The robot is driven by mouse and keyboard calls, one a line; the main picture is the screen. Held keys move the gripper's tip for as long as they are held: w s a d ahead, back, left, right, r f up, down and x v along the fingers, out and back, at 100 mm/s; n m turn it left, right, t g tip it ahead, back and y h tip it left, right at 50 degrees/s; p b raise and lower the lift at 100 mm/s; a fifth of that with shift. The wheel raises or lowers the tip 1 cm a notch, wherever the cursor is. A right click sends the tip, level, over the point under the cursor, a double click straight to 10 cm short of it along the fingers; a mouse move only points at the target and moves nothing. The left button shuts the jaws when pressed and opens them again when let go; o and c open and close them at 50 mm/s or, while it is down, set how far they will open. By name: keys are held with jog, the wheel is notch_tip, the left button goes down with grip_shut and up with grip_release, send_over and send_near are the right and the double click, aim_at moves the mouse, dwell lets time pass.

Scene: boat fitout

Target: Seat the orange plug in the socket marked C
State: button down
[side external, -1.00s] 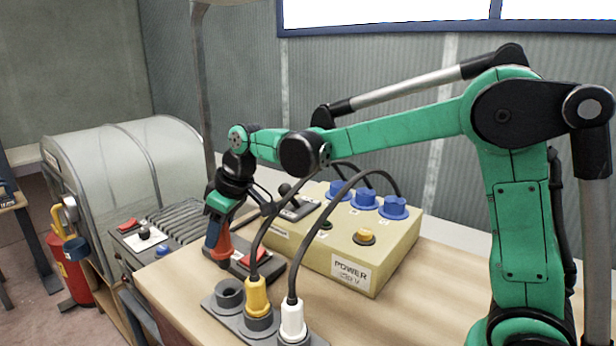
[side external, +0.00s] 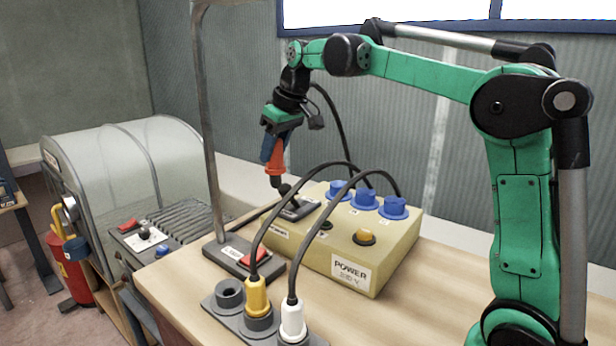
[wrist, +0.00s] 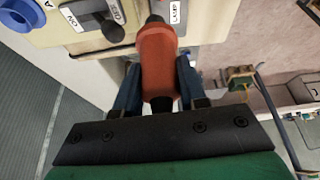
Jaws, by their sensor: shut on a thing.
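The orange plug (side external: 275,158) is held in my gripper (side external: 273,150), raised in the air behind the lamp stand and near the left end of the power box. It hangs slightly tilted, dark tip down. In the wrist view, the plug (wrist: 158,60) sits between the two blue fingers of my gripper (wrist: 158,88). Three blue sockets stand in a row on the power box: left (side external: 339,190), middle (side external: 364,198) and right (side external: 394,208). Their labels are too small to read in the side view. The plug is apart from all of them.
The cream power box (side external: 310,250) carries a black-handled switch (side external: 297,207) and an amber button (side external: 364,237). A grey strip (side external: 222,304) holds a yellow plug (side external: 257,297) and a white plug (side external: 292,320), with cables arching up.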

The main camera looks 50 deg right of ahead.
jog(key=s+d+f+m+h, duration=0.1)
jog(key=s+d+f+m, duration=0.1)
jog(key=s+d, duration=0.3)
jog(key=s+d+f+m+h, duration=0.1)
jog(key=s+d+f+m, duration=0.1)
jog(key=d, duration=0.9)
jog(key=s+d+f+m+g+h, duration=0.1)
jog(key=s+d+f+m, duration=0.1)
jog(key=s+d+m, duration=0.2)
jog(key=shift+s+d+f, duration=0.3)
jog(key=shift+s+d, duration=1.55)
jog(key=shift+d, duration=0.1)
jog(key=shift+f, duration=2.15)
jog(key=shift+c, duration=2.1)
grip_release()
